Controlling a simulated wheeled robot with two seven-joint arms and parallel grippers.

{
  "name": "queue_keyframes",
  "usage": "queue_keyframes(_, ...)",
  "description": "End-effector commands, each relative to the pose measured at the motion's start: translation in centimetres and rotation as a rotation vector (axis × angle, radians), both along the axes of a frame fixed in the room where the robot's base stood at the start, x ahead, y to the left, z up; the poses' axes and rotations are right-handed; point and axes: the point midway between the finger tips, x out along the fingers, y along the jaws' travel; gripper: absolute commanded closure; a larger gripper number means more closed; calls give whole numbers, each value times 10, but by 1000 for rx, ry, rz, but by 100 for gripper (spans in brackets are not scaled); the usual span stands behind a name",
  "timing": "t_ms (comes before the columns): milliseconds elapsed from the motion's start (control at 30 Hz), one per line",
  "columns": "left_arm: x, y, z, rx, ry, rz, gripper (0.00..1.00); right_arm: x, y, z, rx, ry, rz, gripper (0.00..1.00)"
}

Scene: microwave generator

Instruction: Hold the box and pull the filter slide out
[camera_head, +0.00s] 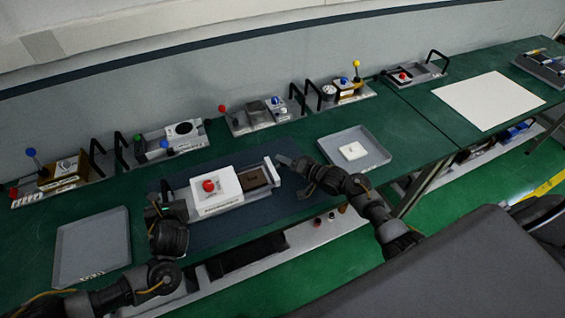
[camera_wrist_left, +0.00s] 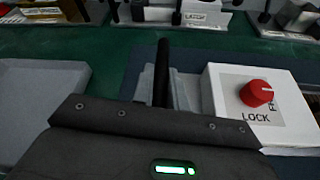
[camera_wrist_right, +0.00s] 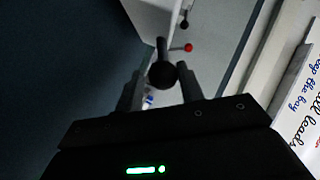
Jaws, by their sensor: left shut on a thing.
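The white box (camera_head: 228,187) with a red knob (camera_head: 208,186) sits on a dark blue mat; its LOCK label shows in the left wrist view (camera_wrist_left: 225,90). A brown filter slide (camera_head: 254,177) lies at its right side, with a white end plate (camera_head: 272,170). My left gripper (camera_head: 168,196) is at the box's left end, shut on an upright black handle (camera_wrist_left: 162,72). My right gripper (camera_head: 285,161) is beside the end plate. In the right wrist view its fingers (camera_wrist_right: 160,88) stand apart on either side of a round black handle end (camera_wrist_right: 162,73).
An empty grey tray (camera_head: 92,248) lies at the left; another tray (camera_head: 370,138) holding a small white block (camera_head: 352,151) lies at the right. Several devices with levers line the back. A white sheet (camera_head: 488,100) lies far right.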

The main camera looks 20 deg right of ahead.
Motion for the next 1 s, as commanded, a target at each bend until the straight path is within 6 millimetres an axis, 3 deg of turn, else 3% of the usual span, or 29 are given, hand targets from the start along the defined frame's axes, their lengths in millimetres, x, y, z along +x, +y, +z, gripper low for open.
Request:
queue_keyframes(100, -2, 5, -5, 9, 8, 8, 100, 0, 0, -1, -1, 1, -1, 51)
queue_keyframes(467, -2, 5, -5, 8, 8, 8, 100, -6, 0, 1, 2, -1, 7, 51)
queue_keyframes(1000, -2, 4, -4, 7, 8, 6, 100, -91, -49, 22, 0, -1, 3, 51)
